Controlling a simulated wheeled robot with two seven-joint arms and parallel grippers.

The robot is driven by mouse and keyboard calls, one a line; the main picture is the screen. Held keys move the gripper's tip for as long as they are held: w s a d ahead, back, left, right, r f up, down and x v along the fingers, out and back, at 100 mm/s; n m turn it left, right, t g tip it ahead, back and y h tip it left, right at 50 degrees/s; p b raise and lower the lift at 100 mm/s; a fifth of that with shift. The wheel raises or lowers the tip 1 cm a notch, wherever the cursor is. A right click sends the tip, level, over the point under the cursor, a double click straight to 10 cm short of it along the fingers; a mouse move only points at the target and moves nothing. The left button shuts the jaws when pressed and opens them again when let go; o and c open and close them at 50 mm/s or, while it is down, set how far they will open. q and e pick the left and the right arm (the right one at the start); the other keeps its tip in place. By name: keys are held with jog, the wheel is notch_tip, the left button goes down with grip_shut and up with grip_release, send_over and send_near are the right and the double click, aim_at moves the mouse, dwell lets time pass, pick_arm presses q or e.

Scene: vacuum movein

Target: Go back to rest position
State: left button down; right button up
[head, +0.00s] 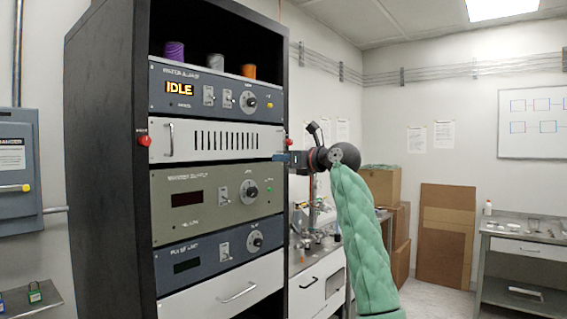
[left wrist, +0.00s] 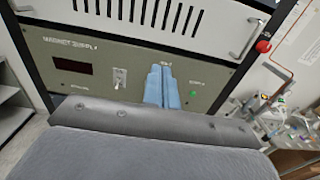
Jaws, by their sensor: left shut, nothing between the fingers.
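My left arm, in a green sleeve, reaches up from the lower right in the head view. Its left gripper (head: 281,158) is at the right front edge of the black equipment rack (head: 110,150). In the left wrist view its blue fingers (left wrist: 162,84) are together with nothing between them. They point at the olive-grey panel (head: 216,199), overlapping its knob area in that view; I cannot tell whether they touch it. My right gripper is not in view.
The upper blue panel (head: 216,95) shows "IDLE", with purple, grey and orange spools above. A white vented panel (head: 218,141) has red knobs beside it. A cluttered bench (head: 316,272) and cardboard boxes (head: 382,183) stand right of the rack. A grey table (head: 525,252) is far right.

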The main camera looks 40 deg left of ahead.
pick_arm(q)
jog(key=shift+d+r, duration=0.1)
jog(key=shift+d, duration=0.2)
